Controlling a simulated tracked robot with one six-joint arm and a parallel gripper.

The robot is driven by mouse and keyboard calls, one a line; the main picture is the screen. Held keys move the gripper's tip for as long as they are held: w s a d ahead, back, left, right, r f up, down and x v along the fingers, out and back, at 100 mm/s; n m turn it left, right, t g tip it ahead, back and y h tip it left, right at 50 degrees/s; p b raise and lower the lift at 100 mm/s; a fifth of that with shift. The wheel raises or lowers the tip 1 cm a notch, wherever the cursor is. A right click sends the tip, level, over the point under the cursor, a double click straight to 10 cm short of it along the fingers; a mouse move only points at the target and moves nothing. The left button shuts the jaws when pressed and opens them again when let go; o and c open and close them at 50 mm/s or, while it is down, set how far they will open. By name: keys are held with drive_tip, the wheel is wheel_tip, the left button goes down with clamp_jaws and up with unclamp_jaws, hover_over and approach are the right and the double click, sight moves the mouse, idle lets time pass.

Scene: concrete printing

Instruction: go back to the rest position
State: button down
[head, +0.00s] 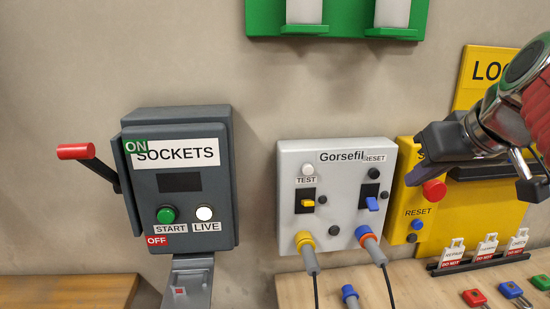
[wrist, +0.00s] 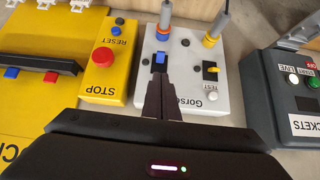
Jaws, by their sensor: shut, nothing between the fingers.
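My gripper (head: 413,177) is at the right in the head view, in the air in front of the yellow stop box, with part of my arm above and right of it. In the wrist view its two dark fingers (wrist: 163,80) lie together with nothing between them. They overlap the picture of the grey Gorsefil box (wrist: 195,90), near its blue switch (wrist: 159,58). I cannot tell any contact with the box. In the head view the Gorsefil box (head: 330,222) stands left of my gripper, its yellow and blue plugs seated at the bottom.
The dark SOCKETS box (head: 185,185) has a red-handled lever (head: 76,151) at its left. A yellow stop box (head: 405,225) with a red button (head: 434,191) is behind my gripper. Tags and padlocks (head: 474,297) are at lower right. A green holder (head: 335,30) hangs above.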

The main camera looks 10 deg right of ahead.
drive_tip(key=s+a+f+m+g+h, duration=0.1)
drive_tip(key=s+f+m, duration=0.1)
drive_tip(key=f, duration=0.5)
drive_tip(key=s+a+f+m+g, duration=0.1)
drive_tip(key=f+m, duration=0.1)
drive_tip(key=f, duration=0.5)
drive_tip(key=s+a+f+n+g+y, duration=0.1)
drive_tip(key=s+a+f+n, duration=0.3)
drive_tip(key=s+a+f, duration=0.3)
drive_tip(key=a+f, duration=0.4)
drive_tip(key=a, duration=0.2)
drive_tip(key=shift+a+f, duration=0.2)
drive_tip(key=shift+a, duration=0.2)
drive_tip(key=shift+s, duration=0.1)
